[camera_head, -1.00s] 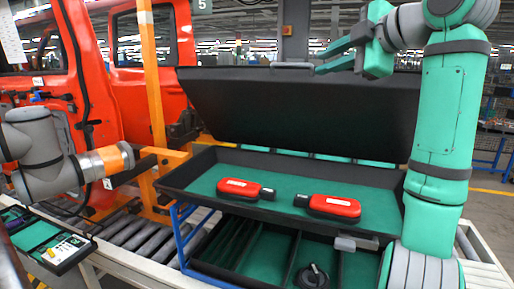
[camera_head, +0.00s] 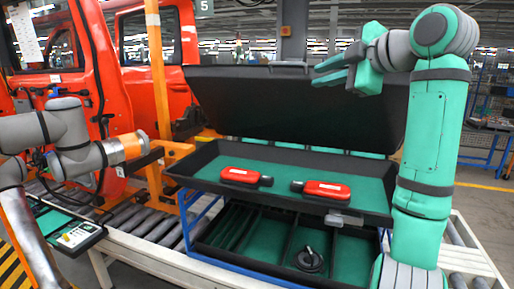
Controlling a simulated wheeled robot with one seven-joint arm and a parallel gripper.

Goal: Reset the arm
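My gripper (camera_head: 328,71), at the end of my green arm (camera_head: 428,150), is in front of the upper edge of the raised black lid (camera_head: 290,108). Its two green fingers point left with a narrow gap between them, and nothing shows in it. The fingertips are near the lid's handle (camera_head: 288,65); whether they touch it I cannot tell. The arm rises on the right, bends at the top and reaches left. Below the lid, a green-lined black tray (camera_head: 278,195) holds two red tools, one on the left (camera_head: 240,175) and one on the right (camera_head: 325,190).
A lower compartment (camera_head: 245,262) holds a round black item (camera_head: 308,260). A grey arm with an orange band (camera_head: 85,155) stands at left before an orange car body (camera_head: 150,75). A roller conveyor (camera_head: 150,225) runs below. Open floor (camera_head: 475,188) lies right.

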